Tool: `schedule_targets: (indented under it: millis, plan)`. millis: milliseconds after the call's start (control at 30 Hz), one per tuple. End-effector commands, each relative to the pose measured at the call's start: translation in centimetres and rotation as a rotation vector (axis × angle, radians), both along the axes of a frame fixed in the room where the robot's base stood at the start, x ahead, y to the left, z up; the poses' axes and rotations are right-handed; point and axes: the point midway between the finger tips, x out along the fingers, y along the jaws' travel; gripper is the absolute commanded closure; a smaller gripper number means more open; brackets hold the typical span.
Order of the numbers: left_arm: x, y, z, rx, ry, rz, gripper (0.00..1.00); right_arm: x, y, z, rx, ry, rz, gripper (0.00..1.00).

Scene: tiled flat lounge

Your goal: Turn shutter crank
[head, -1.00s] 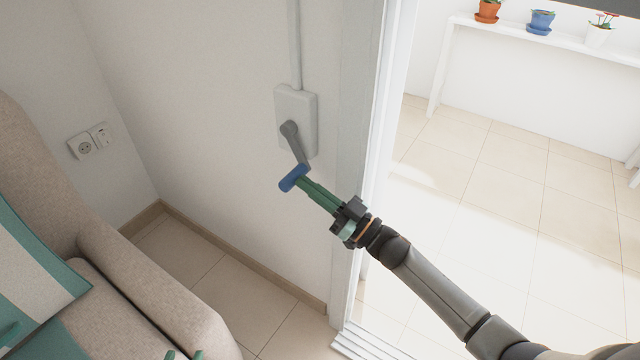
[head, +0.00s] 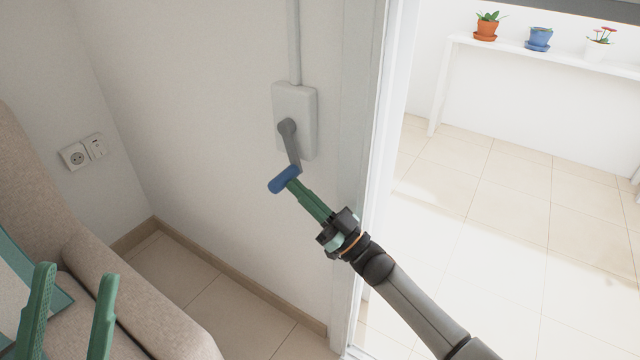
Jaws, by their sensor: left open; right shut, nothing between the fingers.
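The shutter crank (head: 291,148) is a grey arm on a white wall box (head: 308,105), beside the door frame. It hangs down, leaning slightly right, with a blue knob (head: 282,180) at its lower end. My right gripper (head: 291,178) comes from the lower right. Its green fingers are shut with nothing between them, and their tips are at the knob's right side; I cannot tell whether they touch it. My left gripper (head: 76,273) is open and empty at the lower left, in front of the sofa, away from the crank.
A beige sofa (head: 150,305) with a teal and pale cushion fills the lower left. A wall socket (head: 76,157) is behind it. The door frame (head: 352,130) stands close right of the crank. Beyond it, a white shelf (head: 560,60) holds potted plants above clear tiles.

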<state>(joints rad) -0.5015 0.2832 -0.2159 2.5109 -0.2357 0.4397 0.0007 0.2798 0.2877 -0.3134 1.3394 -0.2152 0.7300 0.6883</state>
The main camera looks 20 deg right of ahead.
Motion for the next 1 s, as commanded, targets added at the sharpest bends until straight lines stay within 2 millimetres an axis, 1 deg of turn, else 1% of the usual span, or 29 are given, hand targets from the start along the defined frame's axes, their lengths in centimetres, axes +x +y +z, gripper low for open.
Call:
schedule_targets:
  millis: [33,500,767,1000]
  plan:
    - [0.0,0.0,-0.7,-0.002,0.003,-0.004,0.50,0.2,0.1,-0.3,0.008,-0.011,-0.001,1.00]
    - [0.2,-0.2,-3.8,-0.034,0.031,-0.036,0.50,1.1,0.8,-0.9,0.063,-0.083,-0.001,1.00]
    - [0.3,-0.4,-5.0,-0.042,0.050,-0.050,0.50,1.6,1.3,-1.2,0.061,-0.080,-0.001,1.00]
    - [0.3,-0.5,-5.3,-0.036,0.052,-0.058,0.50,1.8,1.4,-1.2,0.061,-0.078,0.000,1.00]
